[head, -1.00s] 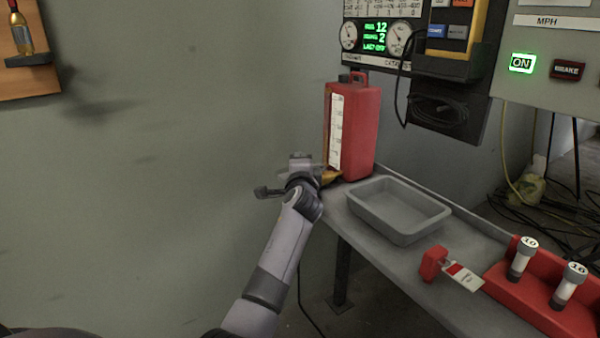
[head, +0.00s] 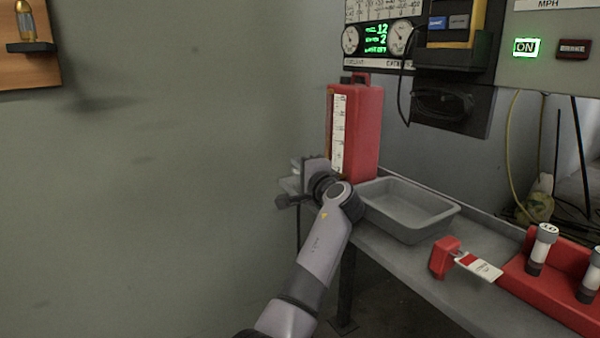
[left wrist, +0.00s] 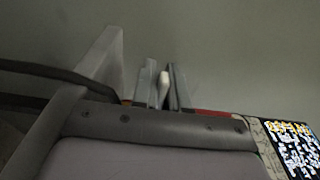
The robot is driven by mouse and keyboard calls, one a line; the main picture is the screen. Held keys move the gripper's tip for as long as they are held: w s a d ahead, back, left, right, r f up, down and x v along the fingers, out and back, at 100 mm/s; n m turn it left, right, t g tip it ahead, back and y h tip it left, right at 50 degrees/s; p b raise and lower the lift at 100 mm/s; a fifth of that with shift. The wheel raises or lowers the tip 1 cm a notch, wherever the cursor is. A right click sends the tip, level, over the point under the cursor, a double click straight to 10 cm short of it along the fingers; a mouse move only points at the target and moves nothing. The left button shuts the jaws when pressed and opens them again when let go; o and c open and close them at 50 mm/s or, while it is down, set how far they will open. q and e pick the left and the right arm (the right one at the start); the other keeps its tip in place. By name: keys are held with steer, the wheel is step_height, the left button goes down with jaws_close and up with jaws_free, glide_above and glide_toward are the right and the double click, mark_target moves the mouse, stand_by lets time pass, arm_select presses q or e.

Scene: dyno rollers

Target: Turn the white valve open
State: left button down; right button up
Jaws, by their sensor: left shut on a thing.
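The rest of the valve is hidden in both views. My right gripper is not in view.
A grey tray (head: 408,208) stands right of the jug on the bench (head: 420,275). A red tagged block (head: 444,258) and a red rack (head: 560,285) with white-capped tubes are farther right. The wall fills the left side. A gauge panel (head: 378,62) hangs behind.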

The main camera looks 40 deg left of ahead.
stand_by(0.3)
arm_select(q)
steer(key=c, duration=1.2)
jaws_free()
steer(key=shift+c, duration=0.2)
